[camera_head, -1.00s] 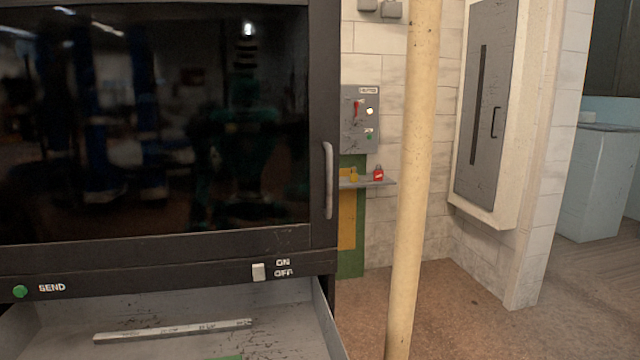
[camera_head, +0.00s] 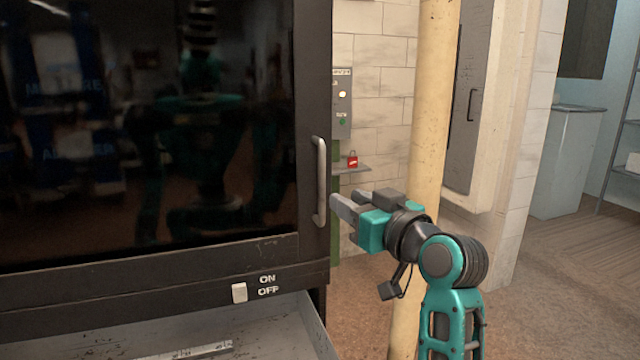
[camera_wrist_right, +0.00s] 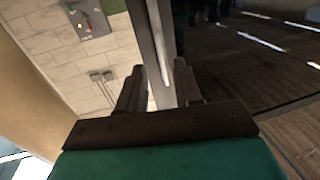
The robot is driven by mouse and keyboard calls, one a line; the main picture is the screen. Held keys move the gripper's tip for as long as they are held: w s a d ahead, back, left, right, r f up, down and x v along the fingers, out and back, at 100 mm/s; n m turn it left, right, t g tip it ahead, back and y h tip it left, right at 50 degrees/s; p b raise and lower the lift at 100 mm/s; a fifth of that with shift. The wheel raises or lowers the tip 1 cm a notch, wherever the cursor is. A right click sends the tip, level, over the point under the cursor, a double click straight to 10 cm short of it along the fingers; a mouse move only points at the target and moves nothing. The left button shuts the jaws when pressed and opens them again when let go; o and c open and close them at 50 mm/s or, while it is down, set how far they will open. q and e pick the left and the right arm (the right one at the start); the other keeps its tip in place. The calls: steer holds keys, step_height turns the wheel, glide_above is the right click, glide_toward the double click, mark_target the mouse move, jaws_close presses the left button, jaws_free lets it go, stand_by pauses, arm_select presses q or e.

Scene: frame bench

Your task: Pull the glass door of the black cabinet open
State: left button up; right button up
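The black cabinet (camera_head: 150,262) fills the left of the head view. Its dark glass door (camera_head: 110,150) looks shut and mirrors the room and my body. A grey upright bar handle (camera_head: 320,182) is on the door's right edge. My right gripper (camera_head: 345,200) is beside the lower half of the handle, with its fingers apart and pointing at it. In the right wrist view the two fingers (camera_wrist_right: 158,88) stand either side of a pale bar, likely the handle (camera_wrist_right: 159,40); contact cannot be told. My left gripper is out of view.
A cream pole (camera_head: 432,110) stands close behind my right arm. Floor is clear at right.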

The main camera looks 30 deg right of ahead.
mark_target(324, 187)
steer(key=w, duration=0.9)
steer(key=shift+w+d+p, duration=0.2)
steer(key=shift+w+p, duration=0.1)
steer(key=shift+p, duration=0.05)
steer(key=shift+c, duration=0.5)
jaws_close()
